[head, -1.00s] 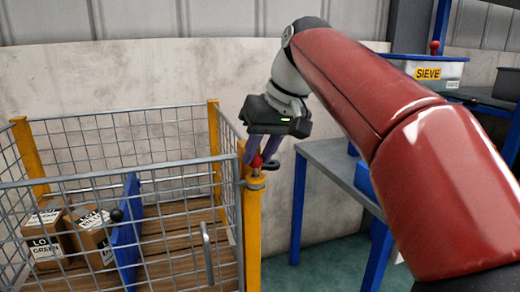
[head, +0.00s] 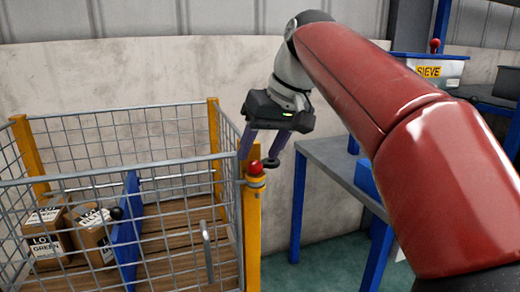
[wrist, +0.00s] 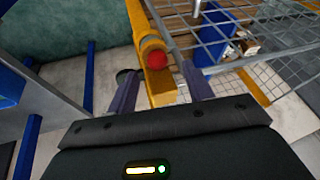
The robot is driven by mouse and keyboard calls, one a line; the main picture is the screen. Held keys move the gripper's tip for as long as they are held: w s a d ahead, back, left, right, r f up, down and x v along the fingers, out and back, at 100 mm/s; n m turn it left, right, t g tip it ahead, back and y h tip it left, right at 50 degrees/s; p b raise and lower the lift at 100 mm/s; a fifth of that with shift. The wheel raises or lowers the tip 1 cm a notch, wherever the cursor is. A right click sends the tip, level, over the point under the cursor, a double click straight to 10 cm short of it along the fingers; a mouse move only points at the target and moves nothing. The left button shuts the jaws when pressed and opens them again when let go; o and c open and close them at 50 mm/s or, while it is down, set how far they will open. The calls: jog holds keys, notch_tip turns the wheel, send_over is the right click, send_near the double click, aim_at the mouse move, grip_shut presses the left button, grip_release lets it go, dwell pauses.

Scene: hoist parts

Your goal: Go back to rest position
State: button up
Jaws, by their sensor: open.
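My gripper (head: 261,150) is open and empty. It hangs just above and behind the yellow corner post (head: 253,225) of the wire cage. A red knob (head: 255,168) sits on this post, below and in front of the fingers in the head view. In the wrist view the red knob (wrist: 158,60) shows beyond the two purple fingers (wrist: 160,98), apart from both. My red arm reaches in from the right.
The wire cage (head: 100,181) holds cartons (head: 90,236) and a blue divider (head: 126,232) on a wooden floor. A grey table (head: 340,165) with blue legs stands right of it. Behind it is a bin marked SIEVE (head: 440,70). A pale wall (head: 120,75) closes the back.

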jog(key=p+v, duration=0.2)
jog(key=v, duration=0.4)
jog(key=s+d+f+m+t+h, duration=0.1)
jog(key=s+d+f, duration=0.2)
jog(key=s+f, duration=0.3)
jog(key=s+d+f+m+h, duration=0.1)
jog(key=s+d+f, duration=0.3)
jog(key=f, duration=0.8)
jog(key=s+d+f+m+t+h, duration=0.1)
jog(key=s+d+f+m+h, duration=0.1)
jog(key=s+f, duration=0.5)
notch_tip(320, 180, down, 3)
jog(key=shift+s+d+r+m+t, duration=0.15)
jog(key=shift+s+d+m+t, duration=0.3)
jog(key=shift+d, duration=0.3)
jog(key=shift+w, duration=0.1)
